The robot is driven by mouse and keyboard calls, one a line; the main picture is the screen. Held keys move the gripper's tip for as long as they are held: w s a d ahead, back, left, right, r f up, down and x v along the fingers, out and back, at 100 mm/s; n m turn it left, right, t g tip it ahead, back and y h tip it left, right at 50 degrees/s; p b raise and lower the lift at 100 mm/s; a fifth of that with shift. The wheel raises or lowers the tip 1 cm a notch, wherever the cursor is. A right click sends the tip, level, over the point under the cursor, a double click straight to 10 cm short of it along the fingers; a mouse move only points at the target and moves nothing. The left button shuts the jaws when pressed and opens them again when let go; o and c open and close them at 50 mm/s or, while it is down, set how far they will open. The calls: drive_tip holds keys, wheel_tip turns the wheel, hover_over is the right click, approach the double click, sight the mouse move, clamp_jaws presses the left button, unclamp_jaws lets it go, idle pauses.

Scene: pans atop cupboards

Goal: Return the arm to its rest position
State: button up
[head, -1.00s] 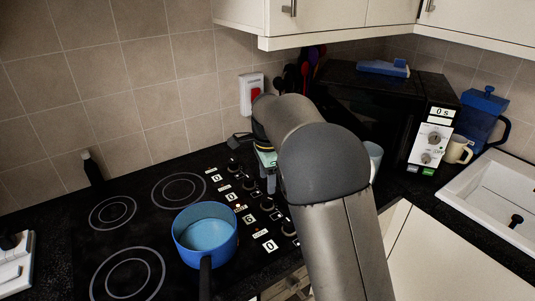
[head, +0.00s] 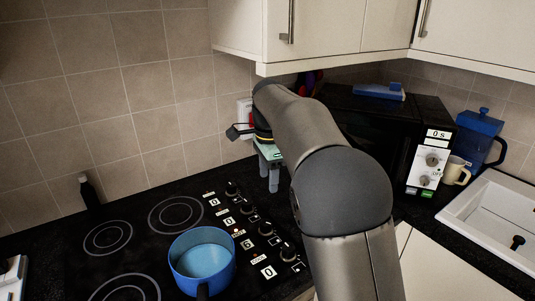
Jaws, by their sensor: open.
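My gripper (head: 269,180) is in the head view, left of my forearm, with its fingers pointing down. It is open and I see nothing between its fingers. It hangs above the counter area behind the hob knobs. A blue pan (head: 202,260) sits on the front right of the black hob, apart from my gripper. My arm crosses the middle of the view and hides part of the counter and of the microwave.
The black hob (head: 128,234) has several labelled knobs along its right side. A microwave (head: 425,150) with a blue box (head: 378,92) on top stands right of my arm. A blue jug (head: 480,140), a cup (head: 455,171) and a sink (head: 490,220) are further right. Wall cupboards (head: 340,30) hang above.

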drive_tip(key=s+d+f+n, duration=0.2)
drive_tip(key=s+d+n, duration=0.4)
drive_tip(key=s+d, duration=0.65)
drive_tip(key=s+d+f+n, duration=0.1)
drive_tip(key=s+f+n, duration=0.3)
drive_tip(key=s, duration=0.6)
drive_tip(key=s+d+f+n, duration=0.2)
drive_tip(key=s+f+n, duration=0.2)
drive_tip(key=s, duration=0.6)
drive_tip(key=shift+f, duration=0.7)
